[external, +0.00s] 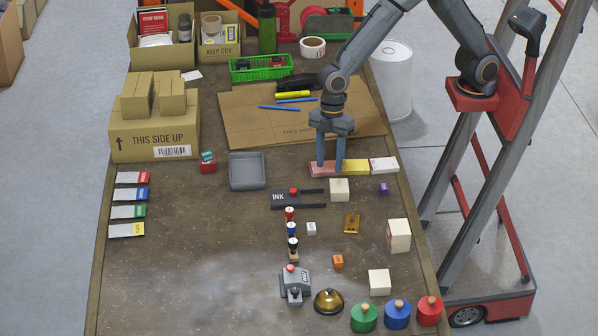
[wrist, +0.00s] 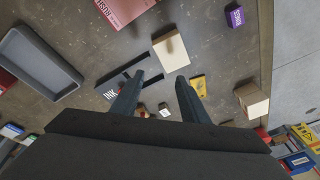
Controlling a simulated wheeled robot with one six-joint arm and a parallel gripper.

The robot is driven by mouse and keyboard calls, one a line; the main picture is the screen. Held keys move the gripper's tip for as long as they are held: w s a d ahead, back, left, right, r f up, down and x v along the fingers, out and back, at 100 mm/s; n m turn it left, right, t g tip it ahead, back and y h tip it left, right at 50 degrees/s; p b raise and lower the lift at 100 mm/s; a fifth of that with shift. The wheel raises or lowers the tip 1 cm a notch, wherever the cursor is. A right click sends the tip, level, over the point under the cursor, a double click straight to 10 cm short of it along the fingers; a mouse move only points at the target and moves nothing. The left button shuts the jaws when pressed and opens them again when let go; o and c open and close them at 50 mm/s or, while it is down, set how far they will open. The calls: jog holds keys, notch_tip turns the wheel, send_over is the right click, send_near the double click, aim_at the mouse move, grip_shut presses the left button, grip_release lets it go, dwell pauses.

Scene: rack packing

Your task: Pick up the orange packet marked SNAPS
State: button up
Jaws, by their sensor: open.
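A small orange packet (external: 338,261) stands on the table in front of me in the external view; its marking is too small to read. I cannot make it out in the wrist view.
Cream blocks (external: 339,190), a purple box (external: 383,189), a small white box (external: 311,229) and a stamp row (external: 291,230) stand around. A grey stapler-like device (external: 295,284) and brass bell (external: 328,301) are near the orange packet. A grey tray (external: 261,184) sits left. The front-left table is clear.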

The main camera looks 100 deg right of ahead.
jog(key=w+a+n+y+p, duration=0.15)
jog(key=a+n, duration=0.25)
jog(key=a, duration=0.9)
jog(key=n+p, duration=0.1)
jog(key=n, duration=0.3)
send_near(338, 259)
jog(key=f, duration=0.1)
jog(key=shift+g+y, duration=0.35)
jog(key=shift+g, duration=0.05)
jog(key=shift+w+p+x, duration=0.15)
jog(key=shift+p+x, duration=0.65)
jog(key=shift+x, duration=1)
jog(key=shift+w+p+x, duration=0.15)
jog(key=shift+p+x, duration=0.6)
jog(key=shift+x, duration=1.05)
jog(key=shift+d, duration=0.1)
grip_shut()
